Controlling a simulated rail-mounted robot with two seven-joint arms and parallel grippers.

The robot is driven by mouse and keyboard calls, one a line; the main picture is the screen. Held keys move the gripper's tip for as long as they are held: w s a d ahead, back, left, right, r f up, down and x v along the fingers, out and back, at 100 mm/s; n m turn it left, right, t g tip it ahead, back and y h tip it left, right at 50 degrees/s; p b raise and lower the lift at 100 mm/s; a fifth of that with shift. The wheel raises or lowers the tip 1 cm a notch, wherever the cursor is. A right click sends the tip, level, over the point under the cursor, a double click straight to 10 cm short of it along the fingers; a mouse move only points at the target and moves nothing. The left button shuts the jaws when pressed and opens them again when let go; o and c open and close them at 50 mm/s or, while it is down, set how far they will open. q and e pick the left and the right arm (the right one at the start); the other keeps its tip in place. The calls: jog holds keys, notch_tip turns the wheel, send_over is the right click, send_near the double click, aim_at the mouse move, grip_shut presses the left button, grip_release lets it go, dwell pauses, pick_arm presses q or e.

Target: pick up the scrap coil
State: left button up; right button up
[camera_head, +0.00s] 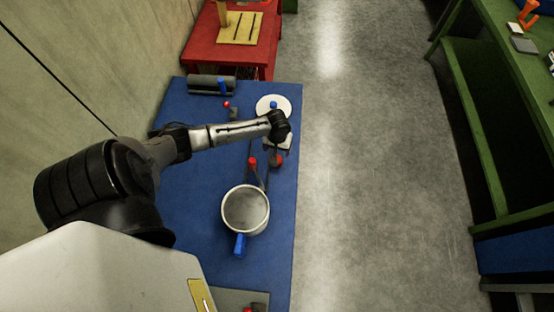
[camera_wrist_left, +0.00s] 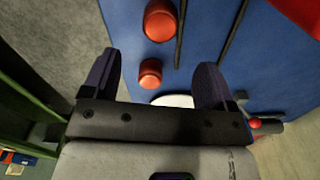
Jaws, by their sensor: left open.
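My left arm reaches in from the left over a blue bench (camera_head: 285,220), and its gripper (camera_head: 278,150) hangs over the bench's right side, small and partly hidden by the wrist. In the left wrist view this gripper (camera_wrist_left: 157,62) is open, its two dark fingers apart. A red rounded piece (camera_wrist_left: 150,73) shows between the fingers, with a second red piece (camera_wrist_left: 160,20) beyond their tips. Part of a white disc (camera_wrist_left: 172,100) shows behind the gripper body. I cannot tell which thing is the scrap coil. My right gripper is not in view.
A round metal pot (camera_head: 246,211) with a blue handle (camera_head: 240,245) stands on the near half of the bench. A white disc with a blue centre (camera_head: 273,106) and a grey roll (camera_head: 206,84) lie farther back. A red table (camera_head: 232,55) stands behind. The grey floor aisle (camera_head: 370,190) is clear.

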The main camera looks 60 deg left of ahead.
pick_arm(q)
jog(key=shift+d+f, duration=0.1)
jog(key=shift+f, duration=3.5)
jog(key=shift+c, duration=0.2)
jog(key=c, duration=1)
jog(key=shift+r, duration=0.1)
